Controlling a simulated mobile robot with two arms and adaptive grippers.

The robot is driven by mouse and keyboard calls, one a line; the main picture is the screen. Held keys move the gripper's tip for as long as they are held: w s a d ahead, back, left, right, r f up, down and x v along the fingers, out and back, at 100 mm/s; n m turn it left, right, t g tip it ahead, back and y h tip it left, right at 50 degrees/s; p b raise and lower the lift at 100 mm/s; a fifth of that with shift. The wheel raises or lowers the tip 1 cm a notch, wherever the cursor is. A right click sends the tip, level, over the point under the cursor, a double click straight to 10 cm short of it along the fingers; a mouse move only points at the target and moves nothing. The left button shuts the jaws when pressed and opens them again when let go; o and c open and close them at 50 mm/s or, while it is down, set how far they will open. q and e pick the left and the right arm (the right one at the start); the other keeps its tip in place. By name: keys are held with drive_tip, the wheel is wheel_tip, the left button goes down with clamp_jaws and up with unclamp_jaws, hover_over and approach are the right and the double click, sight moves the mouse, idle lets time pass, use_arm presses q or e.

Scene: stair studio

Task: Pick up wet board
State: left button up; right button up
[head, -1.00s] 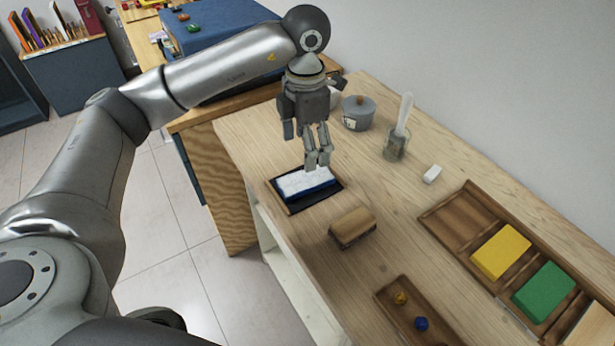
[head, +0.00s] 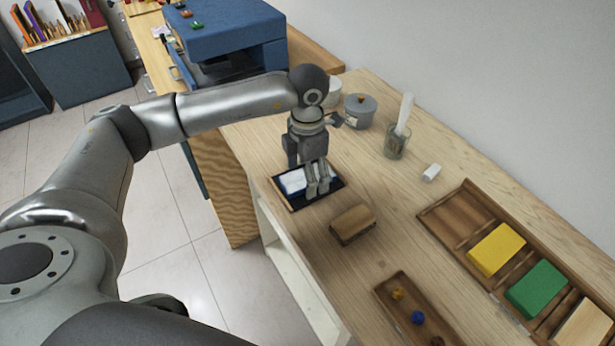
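A white slab with a blue edge (head: 291,183), which looks like the wet board, lies in a shallow dark tray with a wooden rim (head: 297,208) near the table's left edge. My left gripper (head: 317,190) points down with its fingertips over the right part of the slab and hides some of it. Its two fingers are near each other; I cannot tell whether they touch the slab or have it between them. My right gripper is not in view.
A wooden block (head: 353,223) sits just right of the tray. A grey lidded pot (head: 359,112) and a glass jar with a white tool (head: 397,144) stand behind. A wooden rack (head: 447,221) with coloured blocks and a small tray (head: 391,289) lie to the right.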

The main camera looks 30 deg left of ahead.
use_arm(q)
drive_tip(key=c, duration=0.9)
drive_tip(key=shift+r, duration=0.1)
drive_tip(key=shift+c, duration=0.2)
